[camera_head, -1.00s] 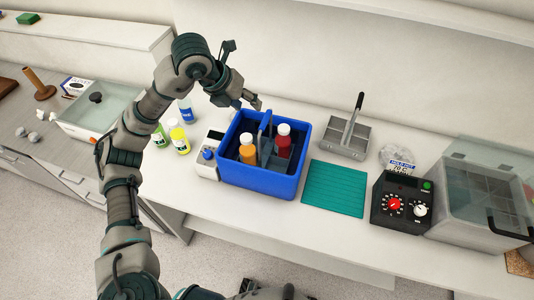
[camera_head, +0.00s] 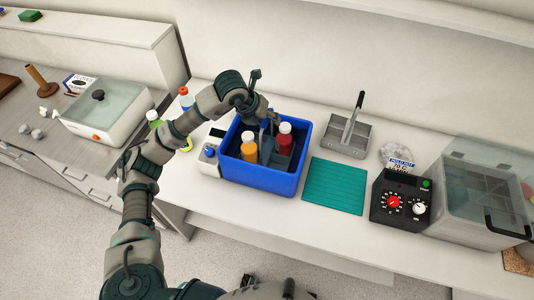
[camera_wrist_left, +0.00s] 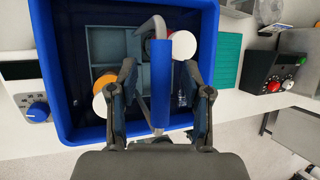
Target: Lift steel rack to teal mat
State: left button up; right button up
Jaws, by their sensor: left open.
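A grey-blue rack (camera_wrist_left: 112,44) with a steel handle and blue grip (camera_wrist_left: 161,84) stands inside a blue bin (camera_head: 262,182). An orange bottle (camera_head: 249,152) and a red bottle (camera_head: 284,141) with white caps sit in it. My left gripper (camera_head: 268,119) is over the bin. In the left wrist view my left gripper (camera_wrist_left: 160,75) is open, one finger on each side of the blue grip, with gaps visible. A second, grey rack (camera_head: 335,138) with a dark upright handle stands empty behind the teal mat (camera_head: 336,186). The mat is bare. My right gripper is not in view.
Right of the mat are a black control box (camera_head: 400,202) and a clear-lidded container (camera_head: 475,190). A round labelled item (camera_head: 398,156) lies behind the box. A white device with a blue knob (camera_head: 210,152) stands left of the bin. Bottles stand behind my left arm.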

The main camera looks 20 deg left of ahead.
pick_arm(q)
grip_shut()
jog(key=shift+r, duration=0.15)
jog(key=shift+r, duration=0.2)
notch_tip(320, 180, up, 10)
jog(key=shift+f, duration=0.2)
jog(key=shift+r, duration=0.1)
dwell(0.3)
